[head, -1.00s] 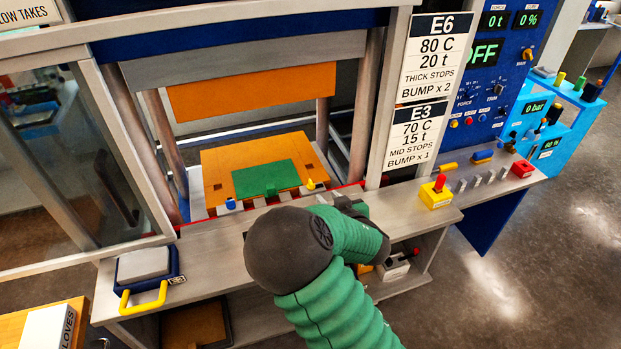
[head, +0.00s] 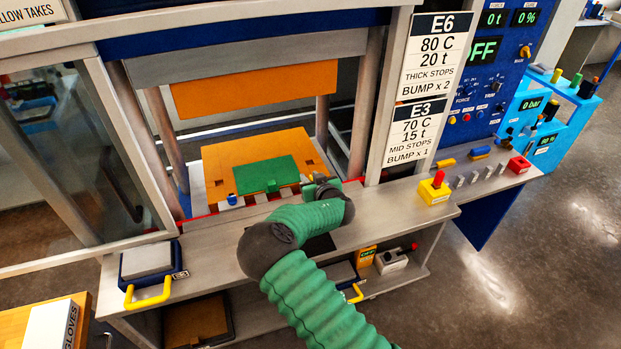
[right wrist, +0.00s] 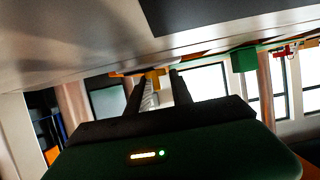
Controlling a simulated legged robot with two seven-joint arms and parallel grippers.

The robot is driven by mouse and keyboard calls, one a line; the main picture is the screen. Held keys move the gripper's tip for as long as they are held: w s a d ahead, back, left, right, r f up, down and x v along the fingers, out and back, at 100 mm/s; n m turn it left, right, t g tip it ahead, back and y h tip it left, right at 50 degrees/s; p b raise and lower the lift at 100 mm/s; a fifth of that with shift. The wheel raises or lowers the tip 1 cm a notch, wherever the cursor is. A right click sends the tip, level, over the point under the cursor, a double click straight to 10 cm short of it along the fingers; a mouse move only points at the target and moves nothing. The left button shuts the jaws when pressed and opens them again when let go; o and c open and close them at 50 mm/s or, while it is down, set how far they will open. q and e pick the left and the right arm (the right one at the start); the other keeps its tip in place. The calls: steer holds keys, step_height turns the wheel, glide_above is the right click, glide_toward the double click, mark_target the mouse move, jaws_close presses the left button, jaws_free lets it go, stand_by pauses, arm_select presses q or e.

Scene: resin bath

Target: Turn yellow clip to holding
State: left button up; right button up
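The yellow clip stood at the front right edge of the orange lower platen (head: 215,165) in the earlier head view. It is now hidden there behind my right gripper (head: 320,184). In the right wrist view, the yellow clip (right wrist: 154,79) shows in the gap between the two dark fingers of my right gripper (right wrist: 158,82). The fingers are apart, with visible room beside the clip. I cannot tell whether either finger touches it. My left gripper is in neither view.
A green plate (head: 265,175) lies on the lower platen, with a blue clip (head: 232,200) at its front left. The orange upper platen (head: 250,91) hangs above. A press post (head: 366,95) stands right of my gripper. A yellow box with a red knob (head: 435,190) sits on the ledge.

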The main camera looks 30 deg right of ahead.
steer(key=c, duration=0.5)
steer(key=shift+d, duration=0.15)
jaws_close()
